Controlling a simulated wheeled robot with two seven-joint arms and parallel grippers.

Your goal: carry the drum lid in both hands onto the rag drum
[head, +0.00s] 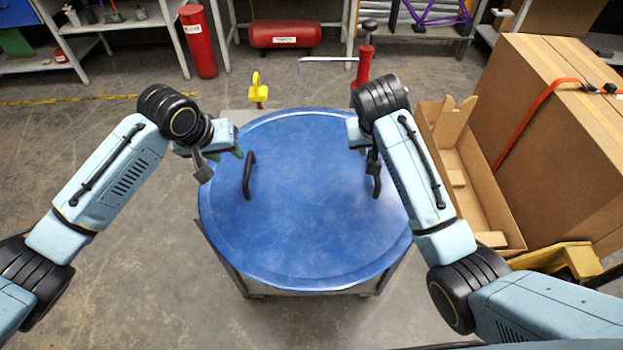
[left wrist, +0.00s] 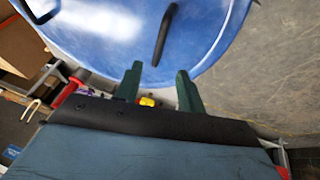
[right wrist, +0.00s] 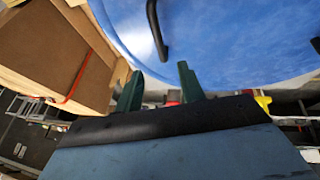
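The drum lid (head: 310,225) is a large blue disc lying flat on a low grey stand. It has a black left handle (head: 248,176) and a black right handle (head: 376,183) standing up from it. My left gripper (head: 238,153) is at the lid's left edge, near the left handle; its green fingers (left wrist: 158,85) are apart with nothing between them. My right gripper (right wrist: 160,86) is also open and empty, near the right handle, which shows beyond its fingertips in the right wrist view (right wrist: 157,30). My right arm partly hides that gripper in the head view. I cannot identify the rag drum.
A large cardboard box (head: 545,130) and an open carton (head: 480,190) stand close on the right, with a yellow pallet truck (head: 560,258) below. A red pump (head: 364,65) and a yellow object (head: 257,88) are behind the lid. Floor to the left is clear.

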